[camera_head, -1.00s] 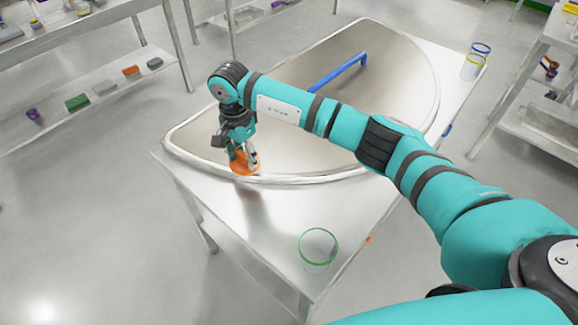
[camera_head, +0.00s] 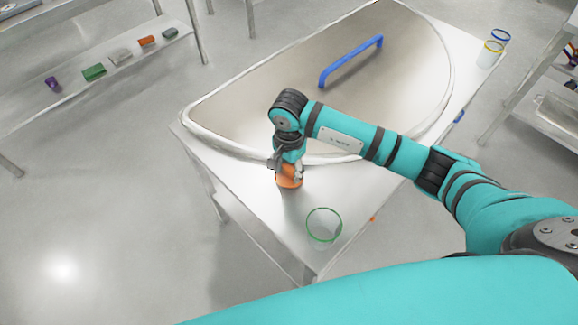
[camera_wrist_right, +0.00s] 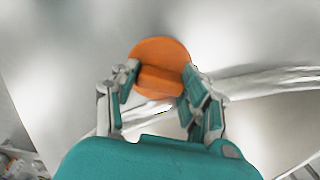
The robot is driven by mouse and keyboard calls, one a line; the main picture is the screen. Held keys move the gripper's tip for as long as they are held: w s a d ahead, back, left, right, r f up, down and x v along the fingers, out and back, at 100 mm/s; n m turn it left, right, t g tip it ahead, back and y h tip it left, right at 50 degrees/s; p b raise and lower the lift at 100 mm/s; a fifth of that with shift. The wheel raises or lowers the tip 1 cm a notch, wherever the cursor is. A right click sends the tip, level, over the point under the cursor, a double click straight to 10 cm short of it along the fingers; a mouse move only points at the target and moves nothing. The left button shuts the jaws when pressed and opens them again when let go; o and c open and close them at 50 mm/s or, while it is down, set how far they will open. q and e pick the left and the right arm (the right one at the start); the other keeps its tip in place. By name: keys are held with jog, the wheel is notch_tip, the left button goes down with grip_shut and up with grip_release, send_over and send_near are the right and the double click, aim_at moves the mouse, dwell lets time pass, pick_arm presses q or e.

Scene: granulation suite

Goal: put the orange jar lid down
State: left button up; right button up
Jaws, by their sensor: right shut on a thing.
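The orange jar lid (camera_head: 288,181) is in my right gripper (camera_head: 287,172), near the front left part of the table, just in front of the big panel's rim. In the right wrist view the lid (camera_wrist_right: 160,62) is a round orange disc with a raised grip bar. The fingers of my right gripper (camera_wrist_right: 157,85) are shut on that bar from both sides. The lid is over or at the table top; I cannot tell whether it touches. My left gripper is not in view.
A clear jar with a green rim (camera_head: 324,228) stands at the table's near corner, right of the lid. A large panel with a blue handle (camera_head: 350,62) covers much of the table (camera_head: 262,225).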

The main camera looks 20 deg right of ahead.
jog(key=shift+f, duration=0.1)
jog(key=o, duration=0.5)
jog(key=shift+o, duration=1)
